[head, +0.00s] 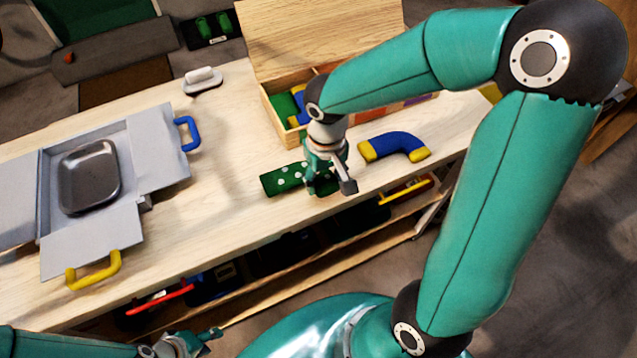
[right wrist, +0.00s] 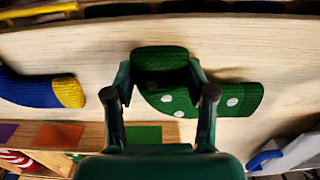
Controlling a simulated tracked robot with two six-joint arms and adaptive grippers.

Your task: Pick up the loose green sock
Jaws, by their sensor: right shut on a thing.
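The green sock (head: 283,180) with white dots lies on the wooden table near its front edge. My right gripper (head: 331,186) is over the right part of the sock and is shut on it. In the right wrist view the sock (right wrist: 240,98) passes between the fingers of my right gripper (right wrist: 162,92), its dark green cuff near the fingertips. Part of the sock is hidden behind the gripper in the head view. My left gripper (head: 205,337) is low at the bottom left, in front of the table, small and partly in view; its jaws are unclear.
A blue sock with yellow ends (head: 395,146) lies just right of my right gripper. Behind is an open wooden box (head: 277,119) with compartments. A grey case with a metal tray (head: 118,228) stands at left, a white-handled brush or iron (head: 202,80) at the back.

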